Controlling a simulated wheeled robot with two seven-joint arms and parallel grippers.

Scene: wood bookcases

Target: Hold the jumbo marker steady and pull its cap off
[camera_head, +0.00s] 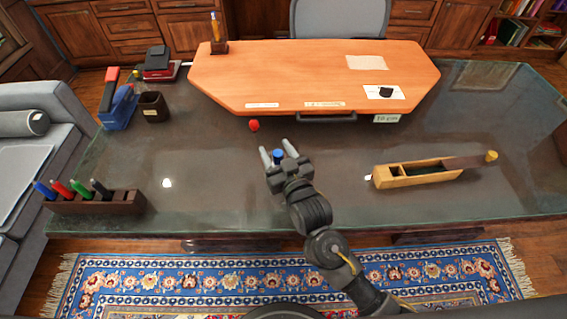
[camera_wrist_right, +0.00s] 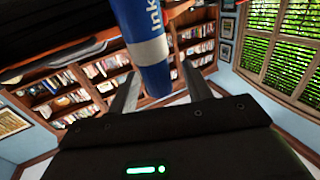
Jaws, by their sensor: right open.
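The jumbo marker shows as a blue end (camera_head: 278,155) between the fingers of my right gripper (camera_head: 278,150) in the head view. In the right wrist view the blue marker (camera_wrist_right: 140,20) comes down from the top edge, with "Ink" lettering and a pale band. Its blue lower end (camera_wrist_right: 156,80) reaches between the two finger tips, with a gap on each side. My right gripper (camera_wrist_right: 161,88) is open around it. I cannot tell which end is the cap. My left gripper is not in view.
A dark rack (camera_head: 95,203) holding several markers stands at the left. A red ball (camera_head: 254,125) lies beyond my gripper. A wooden box (camera_head: 420,175) lies at the right. An orange wooden board (camera_head: 310,75) fills the back. The glass tabletop between is mostly clear.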

